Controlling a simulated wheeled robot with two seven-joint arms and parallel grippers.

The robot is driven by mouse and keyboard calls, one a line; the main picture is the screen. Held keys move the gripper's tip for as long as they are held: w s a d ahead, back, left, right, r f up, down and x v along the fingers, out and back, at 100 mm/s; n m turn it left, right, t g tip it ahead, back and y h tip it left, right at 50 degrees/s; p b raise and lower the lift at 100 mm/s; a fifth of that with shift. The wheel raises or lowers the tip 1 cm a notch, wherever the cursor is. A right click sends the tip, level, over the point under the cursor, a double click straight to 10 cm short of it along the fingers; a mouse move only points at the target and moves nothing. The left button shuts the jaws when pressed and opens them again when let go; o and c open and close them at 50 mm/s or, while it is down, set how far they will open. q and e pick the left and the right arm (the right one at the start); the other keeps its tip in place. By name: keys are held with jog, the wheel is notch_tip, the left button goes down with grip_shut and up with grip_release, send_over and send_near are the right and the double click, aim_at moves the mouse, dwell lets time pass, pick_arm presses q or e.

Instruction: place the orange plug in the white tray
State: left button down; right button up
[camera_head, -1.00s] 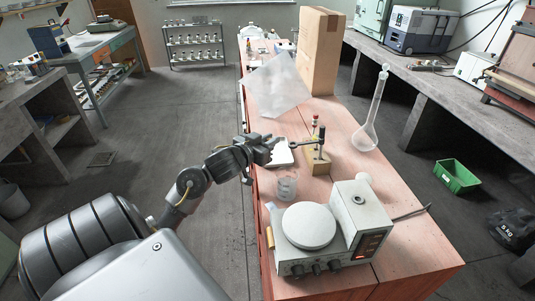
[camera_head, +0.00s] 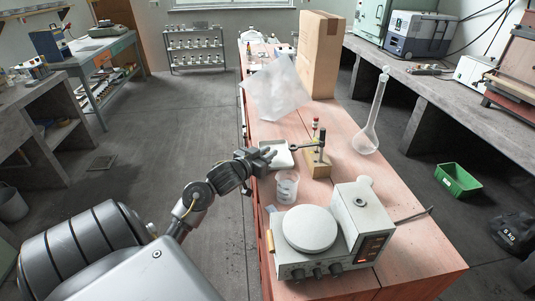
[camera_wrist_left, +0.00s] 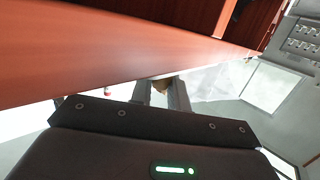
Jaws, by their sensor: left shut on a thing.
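The white tray (camera_head: 285,161) lies on the reddish bench top, left of a small wooden stand. My left gripper (camera_head: 272,153) is over the tray's left part in the head view and hides some of it. Its height above the tray is hard to judge. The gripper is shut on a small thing. In the left wrist view a small brownish-orange piece, likely the orange plug (camera_wrist_left: 161,86), shows between the fingers, mostly hidden by them. In the head view I cannot make out the plug. My right gripper is not in view.
The wooden stand (camera_head: 316,166) with upright vials is right of the tray. A glass beaker (camera_head: 287,186) and a white hotplate (camera_head: 309,229) stand nearer. A tall flask (camera_head: 370,127), a clear sheet (camera_head: 275,90) and a cardboard box (camera_head: 318,55) are also on the bench.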

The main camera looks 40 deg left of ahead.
pick_arm(q)
jog(key=c, duration=1.3)
grip_release()
jog(key=shift+c, duration=0.2)
jog(key=s+d+r, duration=0.1)
jog(key=s+r, duration=0.1)
jog(key=s, duration=0.9)
jog(key=shift+s, duration=0.4)
jog(key=shift+d, duration=0.1)
